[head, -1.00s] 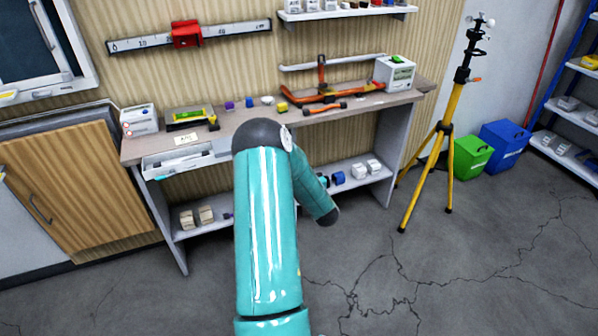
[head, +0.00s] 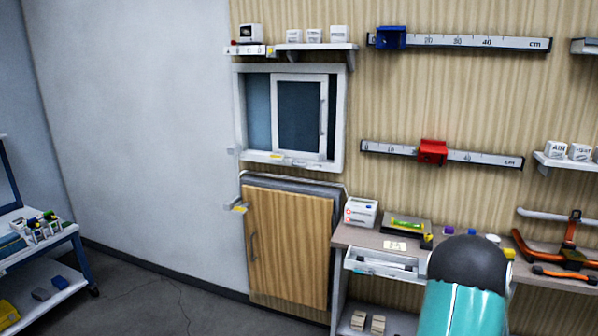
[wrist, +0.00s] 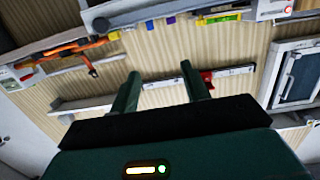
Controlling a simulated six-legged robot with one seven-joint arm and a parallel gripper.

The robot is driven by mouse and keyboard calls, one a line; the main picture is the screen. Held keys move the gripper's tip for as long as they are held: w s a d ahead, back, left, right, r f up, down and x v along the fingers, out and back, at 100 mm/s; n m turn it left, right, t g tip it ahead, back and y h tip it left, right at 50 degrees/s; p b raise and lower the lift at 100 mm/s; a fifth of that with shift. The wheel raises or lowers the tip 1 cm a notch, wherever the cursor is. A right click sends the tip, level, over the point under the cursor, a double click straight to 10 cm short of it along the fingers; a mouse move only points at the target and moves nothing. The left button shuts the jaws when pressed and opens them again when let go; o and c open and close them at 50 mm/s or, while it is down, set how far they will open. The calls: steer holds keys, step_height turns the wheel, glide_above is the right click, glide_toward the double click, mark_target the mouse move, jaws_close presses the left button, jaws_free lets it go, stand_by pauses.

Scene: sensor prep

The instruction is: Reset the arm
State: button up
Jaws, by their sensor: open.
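My arm (head: 465,290) shows in the head view at the lower right, a teal link with a dark rounded joint in front of the workbench. My gripper is outside the head view. In the wrist view my gripper (wrist: 160,90) has its two dark green fingers apart with nothing between them. The fingers point toward the wood-panelled wall and its ruler rail, and the wrist picture is upside down. No held object shows.
The workbench (head: 345,235) carries a white box (head: 361,212) and a green-and-yellow device (head: 407,224); its drawer (head: 380,262) is open. A wooden cabinet door (head: 290,250) and sliding window (head: 300,115) are left of it. A blue-framed cart (head: 75,245) stands far left. Floor between is clear.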

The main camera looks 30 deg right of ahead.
steer(key=w+a+r+y, duration=0.3)
steer(key=w+a+r, duration=0.75)
steer(key=a, duration=0.25)
steer(key=w+a+r+n+g+y, duration=0.1)
steer(key=w+a+r+n+y, duration=0.1)
steer(key=a, duration=0.7)
steer(key=w+a+r+n+y, duration=0.1)
steer(key=w+a+r, duration=0.15)
steer(key=a, duration=0.55)
steer(key=s+a+r+n+g+y, duration=0.1)
steer(key=s+a+r+n+y, duration=0.15)
steer(key=a, duration=0.65)
steer(key=s+a+r+n+g+y, duration=0.1)
steer(key=s+a+y, duration=0.15)
steer(key=a, duration=0.75)
steer(key=s+a+n+g+y, duration=0.1)
steer(key=s+a+n+g, duration=0.1)
steer(key=s+a, duration=1)
steer(key=shift+s+f+n+y, duration=0.15)
steer(key=shift+s+n+y, duration=0.25)
steer(key=shift+n, duration=0.35)
steer(key=shift+c, duration=1.2)
